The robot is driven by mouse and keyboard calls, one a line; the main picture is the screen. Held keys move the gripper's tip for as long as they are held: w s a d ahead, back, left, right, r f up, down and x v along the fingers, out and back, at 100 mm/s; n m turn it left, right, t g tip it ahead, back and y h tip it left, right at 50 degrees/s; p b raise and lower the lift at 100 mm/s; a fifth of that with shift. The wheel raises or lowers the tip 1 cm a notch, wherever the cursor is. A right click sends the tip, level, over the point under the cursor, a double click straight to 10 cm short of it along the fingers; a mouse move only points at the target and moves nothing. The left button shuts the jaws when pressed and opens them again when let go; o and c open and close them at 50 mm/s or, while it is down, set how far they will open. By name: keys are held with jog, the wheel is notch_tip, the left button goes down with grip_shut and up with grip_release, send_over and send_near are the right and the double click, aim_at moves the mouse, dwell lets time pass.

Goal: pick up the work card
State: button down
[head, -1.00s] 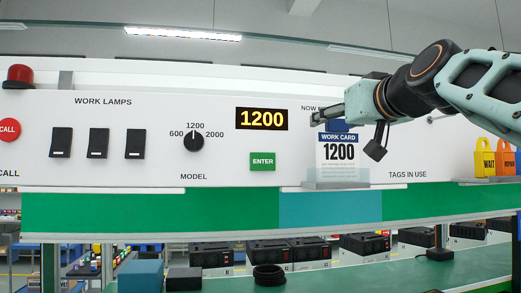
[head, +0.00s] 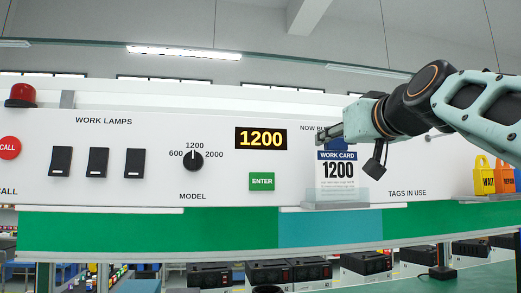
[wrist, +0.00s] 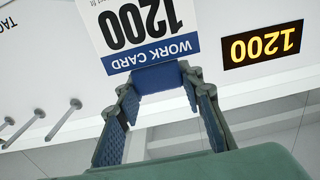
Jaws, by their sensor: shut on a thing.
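The work card (head: 337,172) is white with a blue header and a large "1200". It stands upright, its lower part behind the clear front of a holder (head: 334,200) on the panel's ledge. My gripper (head: 336,138) is at its top edge, coming from the right, and is shut on the card's blue top tab. In the wrist view the card (wrist: 142,25) appears upside down, with the blue tab between the fingers (wrist: 160,88). The card's lower end is out of that view.
The panel carries a lit "1200" display (head: 261,138), a green ENTER button (head: 262,181), a model knob (head: 193,160) and black lamp switches (head: 98,162) left of the card. Yellow and orange tags (head: 484,176) hang at the right. Bare pegs (wrist: 64,118) show in the wrist view.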

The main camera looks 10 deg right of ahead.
notch_tip(320, 180, up, 7)
jog(key=shift+r+p, duration=0.1)
jog(key=shift+p, duration=0.4)
jog(key=shift+d+r, duration=0.2)
jog(key=shift+r, duration=0.45)
jog(key=shift+a+r, duration=0.1)
jog(key=shift+r, duration=0.4)
jog(key=s+b, duration=0.3)
jog(key=s, duration=1.3)
jog(key=shift+d, duration=0.2)
